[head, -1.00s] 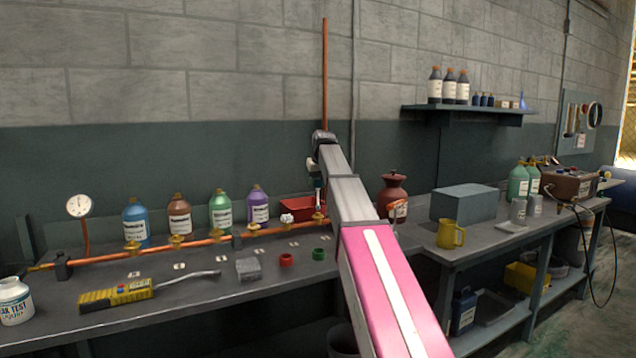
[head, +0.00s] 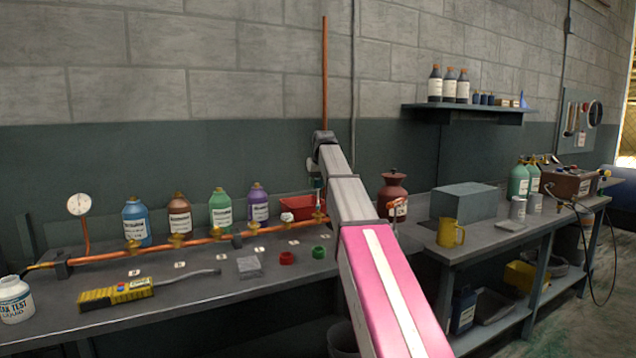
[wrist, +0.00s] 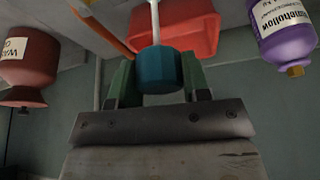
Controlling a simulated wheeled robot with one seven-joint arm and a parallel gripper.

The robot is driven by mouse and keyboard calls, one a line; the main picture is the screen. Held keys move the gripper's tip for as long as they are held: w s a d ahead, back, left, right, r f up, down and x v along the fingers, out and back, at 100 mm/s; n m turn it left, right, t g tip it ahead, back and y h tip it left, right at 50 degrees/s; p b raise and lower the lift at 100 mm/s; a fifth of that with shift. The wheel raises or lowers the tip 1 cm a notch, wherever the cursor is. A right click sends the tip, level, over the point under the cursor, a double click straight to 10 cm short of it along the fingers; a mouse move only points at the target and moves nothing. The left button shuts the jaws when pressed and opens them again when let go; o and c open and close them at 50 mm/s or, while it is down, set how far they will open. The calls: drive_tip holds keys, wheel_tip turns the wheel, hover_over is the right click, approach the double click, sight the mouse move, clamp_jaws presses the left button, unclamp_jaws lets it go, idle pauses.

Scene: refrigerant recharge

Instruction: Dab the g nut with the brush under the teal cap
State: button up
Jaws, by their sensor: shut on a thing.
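My gripper (wrist: 158,82) is shut on the teal cap (wrist: 160,68). A white brush stem (wrist: 155,22) runs out of the cap, away from my jaws. In the head view the teal cap (head: 317,184) is small and hangs over the right end of the copper pipe (head: 205,240), with the stem pointing down. A brass nut (head: 319,217) sits on the pipe just below. I cannot tell whether the bristles touch it. Other brass nuts sit along the pipe to the left. Small label cards (head: 269,252) lie before them, too small to read, so I cannot tell which nut is g.
Blue, brown, green and purple bottles (head: 258,207) stand behind the pipe, with a red bin (head: 294,207) near my gripper. A yellow detector (head: 115,294), grey block (head: 251,266), red ring (head: 286,258) and green ring (head: 319,252) lie in front. A dark red pot (head: 391,192) stands to the right.

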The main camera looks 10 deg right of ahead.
drive_tip(key=shift+f, duration=0.4)
idle(1.1)
drive_tip(key=shift+r, duration=0.15)
drive_tip(key=shift+r, duration=3.45)
